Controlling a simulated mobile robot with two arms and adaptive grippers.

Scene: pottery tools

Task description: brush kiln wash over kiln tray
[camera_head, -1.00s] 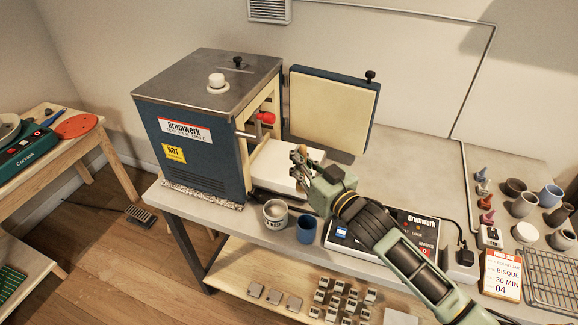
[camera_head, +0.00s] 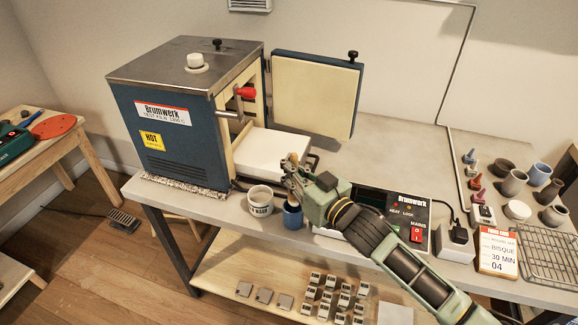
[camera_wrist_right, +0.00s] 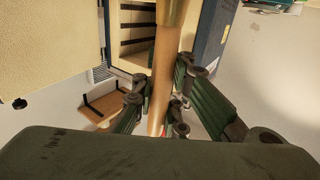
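My right gripper (camera_head: 290,170) is in front of the pale kiln tray (camera_head: 262,150), just above the blue cup (camera_head: 293,217) in the head view. In the right wrist view its fingers (camera_wrist_right: 158,98) close from both sides on a wooden brush handle (camera_wrist_right: 163,75) with a brass ferrule (camera_wrist_right: 177,8). The bristles are out of that view and cannot be made out in the head view. The tray juts from the open kiln (camera_head: 170,135). The kiln wash pot (camera_head: 259,200) stands left of the blue cup. My left gripper is not in view.
The open kiln door (camera_head: 313,95) stands behind the tray.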

